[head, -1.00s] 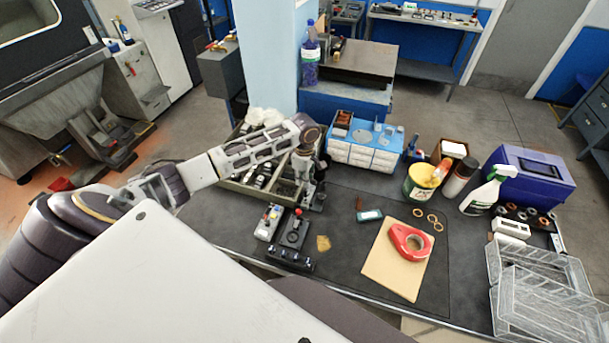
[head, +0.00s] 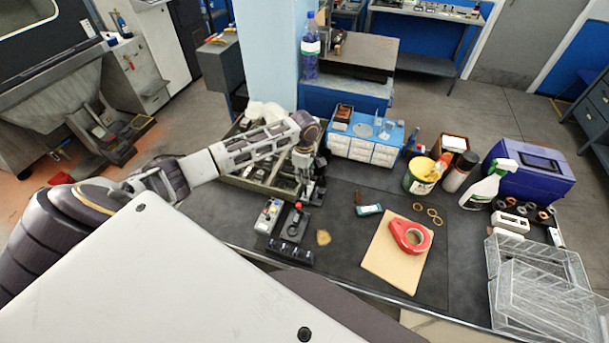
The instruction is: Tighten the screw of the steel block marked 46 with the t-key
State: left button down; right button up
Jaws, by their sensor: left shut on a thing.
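My left gripper (head: 314,195) points down above the dark bench mat, at the right end of an open tray (head: 232,176) of dark metal parts. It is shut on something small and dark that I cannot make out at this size. Just in front of it is a dark block with a red knob (head: 294,222). A grey device with coloured buttons (head: 268,216) lies to its left. A low black holder with several round tops (head: 290,252) lies nearer. I cannot read the number 46 on any block, and I cannot pick out the t-key. My right gripper is out of view.
A blue-and-white drawer unit (head: 363,147) stands behind the gripper. The mat between gripper and board is mostly clear.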

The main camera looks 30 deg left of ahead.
pick_arm(q)
jog(key=shift+f, duration=0.75)
dwell(0.8)
jog(key=c, duration=1.9)
grip_release()
grip_shut()
jog(key=shift+m, duration=0.8)
